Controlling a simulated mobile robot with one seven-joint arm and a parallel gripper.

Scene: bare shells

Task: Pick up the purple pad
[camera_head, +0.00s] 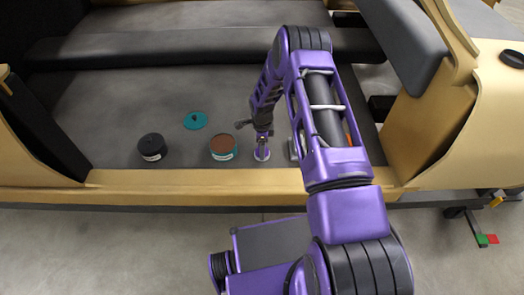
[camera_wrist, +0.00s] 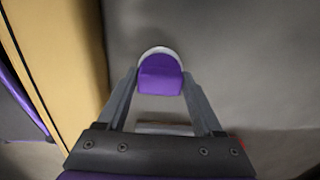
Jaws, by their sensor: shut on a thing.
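The purple pad (camera_wrist: 160,75) shows in the wrist view between my fingers, a purple block with a pale rounded rim behind its far side. In the head view it is small at the tip of my arm, a pale and purple shape (camera_head: 262,154) near the front edge of the grey surface. My gripper (camera_wrist: 160,84) has a finger against each side of the pad and is shut on it. I cannot tell whether the pad touches the grey surface below.
Left of my gripper stand a teal tub with a brown top (camera_head: 222,147) and a black tub (camera_head: 152,147). A teal lid (camera_head: 195,120) lies behind them. A silver thing (camera_wrist: 163,128) lies under my gripper. A tan ledge (camera_head: 200,181) borders the front.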

